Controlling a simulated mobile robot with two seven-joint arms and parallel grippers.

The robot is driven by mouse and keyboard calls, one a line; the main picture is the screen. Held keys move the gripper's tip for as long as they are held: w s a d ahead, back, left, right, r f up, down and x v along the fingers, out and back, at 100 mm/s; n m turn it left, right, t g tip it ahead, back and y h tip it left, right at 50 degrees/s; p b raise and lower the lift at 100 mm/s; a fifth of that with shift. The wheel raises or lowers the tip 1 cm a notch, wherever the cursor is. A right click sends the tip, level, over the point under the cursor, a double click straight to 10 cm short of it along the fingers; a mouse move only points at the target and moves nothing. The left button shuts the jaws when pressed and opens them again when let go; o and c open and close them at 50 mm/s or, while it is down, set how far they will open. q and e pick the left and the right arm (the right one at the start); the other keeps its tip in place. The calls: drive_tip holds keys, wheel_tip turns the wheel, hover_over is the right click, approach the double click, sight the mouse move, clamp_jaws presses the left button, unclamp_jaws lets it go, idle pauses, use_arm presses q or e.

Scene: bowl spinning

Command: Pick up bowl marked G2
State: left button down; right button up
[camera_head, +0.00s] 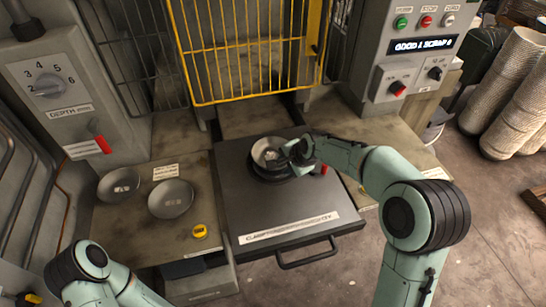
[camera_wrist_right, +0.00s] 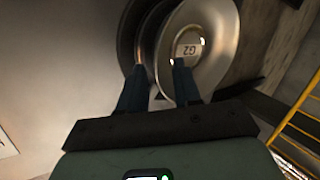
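The bowl marked G2 (camera_head: 268,152) is shiny metal and sits in a dark round holder (camera_head: 272,174) on the grey sliding drawer top. In the right wrist view the bowl (camera_wrist_right: 210,38) shows its G2 label inside. My right gripper (camera_head: 300,153) is at the bowl's right side. In the wrist view its two dark fingers (camera_wrist_right: 160,82) are apart, one over the inside of the bowl and one beyond its rim, over the dark holder. Whether they touch the bowl cannot be told. My left arm shows at the lower left; its gripper is out of view.
Two grey bowls, one at the far left (camera_head: 118,185) and one nearer (camera_head: 170,198), lie on the left table. A yellow cage guard (camera_head: 250,50) stands behind. The drawer handle (camera_head: 306,255) sticks out in front.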

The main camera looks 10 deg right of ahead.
clamp_jaws()
drive_tip(key=shift+r, duration=0.15)
